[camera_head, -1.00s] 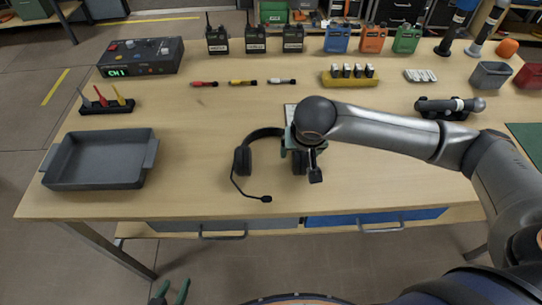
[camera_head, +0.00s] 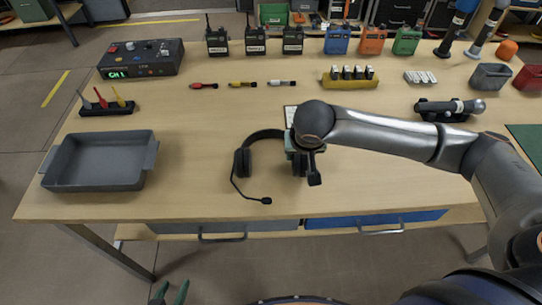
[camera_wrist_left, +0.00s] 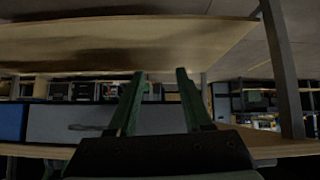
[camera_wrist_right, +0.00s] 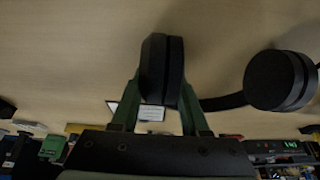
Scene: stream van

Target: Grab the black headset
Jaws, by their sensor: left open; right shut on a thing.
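The black headset (camera_head: 243,160) lies on the wooden table near the front edge. Its microphone boom (camera_head: 252,196) points toward the front. My right gripper (camera_head: 302,165) is over the headset's right ear cup, and my arm hides part of it in the head view. In the right wrist view, my right gripper (camera_wrist_right: 161,102) is shut on that ear cup (camera_wrist_right: 160,70). The other ear cup (camera_wrist_right: 275,80) shows at the right there. My left gripper (camera_head: 171,294) is at the bottom of the head view. It is open and empty in the left wrist view (camera_wrist_left: 160,88), below tabletop height.
A grey tray (camera_head: 97,187) stands at the table's left. Radios (camera_head: 255,41), small coloured tools (camera_head: 242,84), a yellow battery holder (camera_head: 348,78) and a control box (camera_head: 141,57) stand further back. The table's front middle-left is clear around the headset.

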